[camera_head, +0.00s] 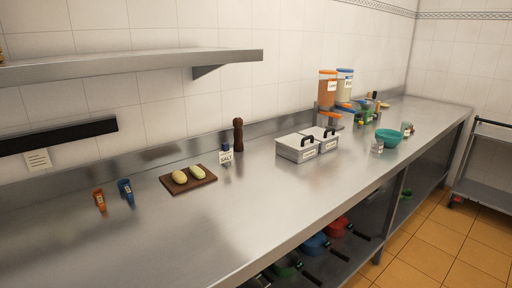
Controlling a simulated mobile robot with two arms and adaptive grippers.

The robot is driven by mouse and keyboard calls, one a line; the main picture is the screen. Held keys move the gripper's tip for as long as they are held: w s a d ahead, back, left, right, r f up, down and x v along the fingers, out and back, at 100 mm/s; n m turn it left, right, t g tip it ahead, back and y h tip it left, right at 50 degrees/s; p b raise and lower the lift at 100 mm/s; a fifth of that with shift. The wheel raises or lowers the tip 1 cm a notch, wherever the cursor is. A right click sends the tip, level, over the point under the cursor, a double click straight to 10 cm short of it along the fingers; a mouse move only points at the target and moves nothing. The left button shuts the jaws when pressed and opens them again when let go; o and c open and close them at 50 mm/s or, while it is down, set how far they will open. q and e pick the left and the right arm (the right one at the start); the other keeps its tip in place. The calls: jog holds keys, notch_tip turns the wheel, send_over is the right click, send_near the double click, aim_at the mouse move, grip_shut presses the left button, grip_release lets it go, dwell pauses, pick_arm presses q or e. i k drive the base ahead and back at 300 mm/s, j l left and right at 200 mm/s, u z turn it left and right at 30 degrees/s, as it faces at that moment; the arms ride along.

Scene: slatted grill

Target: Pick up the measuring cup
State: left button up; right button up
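A small clear cup-like vessel (377,147) stands on the steel counter at the right, just in front of a teal bowl (389,137). Another small clear vessel (406,128) stands to the right of the bowl. Both are too small to tell which is the measuring cup. Neither of my grippers is in view.
The long steel counter (250,220) is clear along its front. A wall shelf (130,64) overhangs the left.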

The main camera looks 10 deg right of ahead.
aim_at(377, 145)
jog(key=i+l, duration=0.15)
jog(key=l, duration=0.2)
jog(key=i+l+u, duration=0.1)
jog(key=l, duration=0.3)
jog(key=i+l, duration=0.15)
jog(key=l, duration=0.2)
jog(key=i+l, duration=0.1)
jog(key=l, duration=0.3)
jog(key=i+l+u, duration=0.1)
jog(key=l, duration=0.25)
jog(key=i+l, duration=0.15)
jog(key=l, duration=0.25)
